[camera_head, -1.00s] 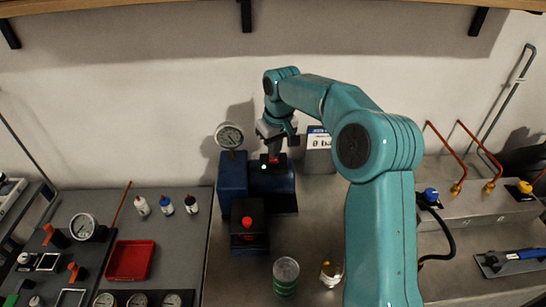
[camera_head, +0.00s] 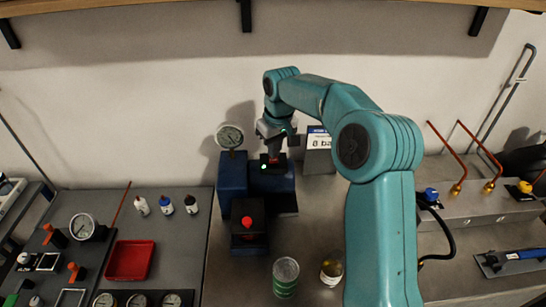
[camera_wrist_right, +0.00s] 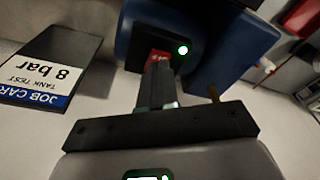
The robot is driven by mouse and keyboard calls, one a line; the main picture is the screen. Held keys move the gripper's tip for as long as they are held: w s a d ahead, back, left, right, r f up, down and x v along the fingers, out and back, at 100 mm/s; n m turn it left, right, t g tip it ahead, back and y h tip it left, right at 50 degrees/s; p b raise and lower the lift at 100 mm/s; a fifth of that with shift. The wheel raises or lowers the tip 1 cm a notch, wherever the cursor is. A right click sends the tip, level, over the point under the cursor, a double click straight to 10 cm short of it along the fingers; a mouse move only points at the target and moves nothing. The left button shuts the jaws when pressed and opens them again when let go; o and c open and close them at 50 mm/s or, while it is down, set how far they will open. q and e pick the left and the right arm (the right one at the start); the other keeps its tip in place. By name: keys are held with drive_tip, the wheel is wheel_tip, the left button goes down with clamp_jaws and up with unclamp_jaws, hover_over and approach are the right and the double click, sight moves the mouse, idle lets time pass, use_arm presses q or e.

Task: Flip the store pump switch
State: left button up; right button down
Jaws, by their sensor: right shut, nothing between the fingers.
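The blue pump unit (camera_head: 233,180) stands against the wall at centre. A black switch plate on it holds a red switch (camera_wrist_right: 158,57), partly hidden by my fingers, and a lit green lamp (camera_wrist_right: 183,49). The lamp also shows in the head view (camera_head: 264,167). My right gripper (camera_head: 275,153) reaches down over the switch plate. In the right wrist view its fingers (camera_wrist_right: 157,85) are together and empty, with their tips at the red switch. I cannot tell whether they touch it. My left gripper is in neither view.
A round gauge (camera_head: 230,136) stands on the unit, and a red knob (camera_head: 247,222) is in front. A job card reading 8 bar (camera_wrist_right: 50,68) stands beside the unit. A green can (camera_head: 285,277) and a jar (camera_head: 331,270) stand nearer.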

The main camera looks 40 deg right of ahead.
drive_tip(key=shift+f+b, duration=0.55)
drive_tip(key=shift+f, duration=0.35)
drive_tip(key=shift+r, duration=0.1)
wheel_tip(320, 180, up, 7)
drive_tip(key=p, duration=0.6)
idle(0.3)
idle(0.5)
